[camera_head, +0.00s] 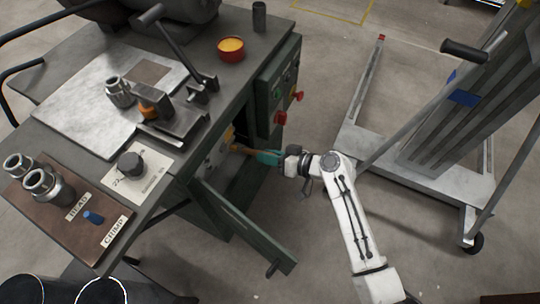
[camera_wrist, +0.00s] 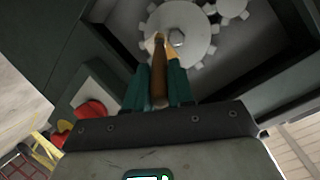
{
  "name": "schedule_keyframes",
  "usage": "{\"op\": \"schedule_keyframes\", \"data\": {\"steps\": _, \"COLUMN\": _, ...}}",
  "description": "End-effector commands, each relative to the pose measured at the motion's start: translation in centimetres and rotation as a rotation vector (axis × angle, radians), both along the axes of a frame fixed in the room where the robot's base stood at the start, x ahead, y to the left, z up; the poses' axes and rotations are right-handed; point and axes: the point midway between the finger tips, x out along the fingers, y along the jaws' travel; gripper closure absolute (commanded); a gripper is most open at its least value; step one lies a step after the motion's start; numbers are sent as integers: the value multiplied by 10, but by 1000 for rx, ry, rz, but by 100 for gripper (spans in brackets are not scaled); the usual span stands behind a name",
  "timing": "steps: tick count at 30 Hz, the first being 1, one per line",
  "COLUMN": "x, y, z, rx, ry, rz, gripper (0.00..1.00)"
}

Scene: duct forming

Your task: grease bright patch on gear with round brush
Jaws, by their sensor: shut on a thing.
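My gripper (camera_head: 266,157) has teal fingers and reaches into the open side of the green machine cabinet. In the wrist view my gripper (camera_wrist: 160,82) is shut on the brown handle of the round brush (camera_wrist: 159,80). The brush (camera_head: 241,149) points away from my gripper toward the gears. Its far end overlaps the left part of the large grey gear (camera_wrist: 195,52), left of the gear's hub bolt. A pale area shows around the brush tip; I cannot tell bristles from bright patch there, or whether the tip touches.
A smaller gear (camera_wrist: 231,7) sits beside the large one. The cabinet door (camera_head: 240,225) hangs open below my arm. Red knobs (camera_head: 297,96) stick out of the cabinet side. A red tin with yellow contents (camera_head: 231,46) stands on the machine top. A lift (camera_head: 430,110) stands at right.

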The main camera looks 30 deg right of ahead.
Motion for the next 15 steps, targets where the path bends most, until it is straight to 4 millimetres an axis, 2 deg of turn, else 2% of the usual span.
{"op": "schedule_keyframes", "data": {"steps": 15, "x": 8, "y": 6, "z": 0, "rx": -1, "ry": 0, "rz": 2, "gripper": 100}}
